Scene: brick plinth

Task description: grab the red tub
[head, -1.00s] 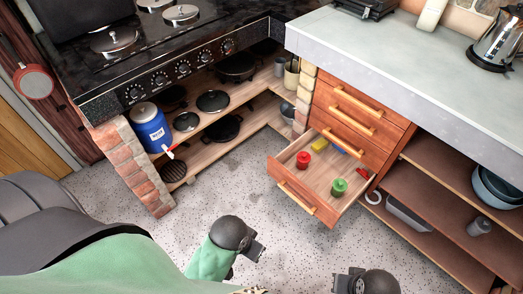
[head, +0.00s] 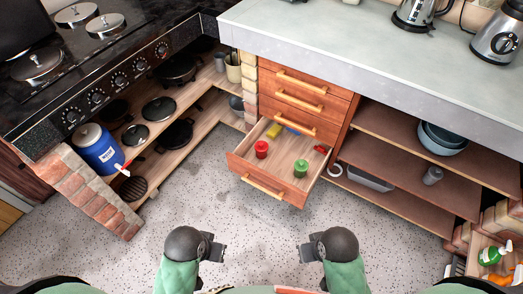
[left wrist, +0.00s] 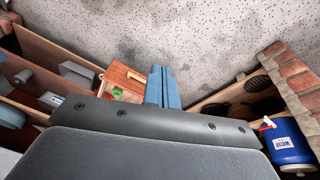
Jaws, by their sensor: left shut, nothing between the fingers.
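The red tub (head: 261,149) stands upright in the left part of an open wooden drawer (head: 264,186). A green tub (head: 300,168) stands to its right, nearer the drawer's front. My left gripper (head: 223,252) is shut and empty above the floor, in front of the drawer and apart from it. Its closed fingers (left wrist: 163,88) point at the floor and drawer area in the left wrist view. My right gripper (head: 302,253) is also apart from the drawer; its finger gap is too small to judge. The red tub cannot be made out clearly in the left wrist view.
A yellow item (head: 273,131) and a small red item (head: 321,149) lie in the drawer. A blue canister (head: 98,150) and pans fill the shelves under the stove at left. Shelves with bowls (head: 442,138) stand at right. The speckled floor (head: 200,200) before the drawer is clear.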

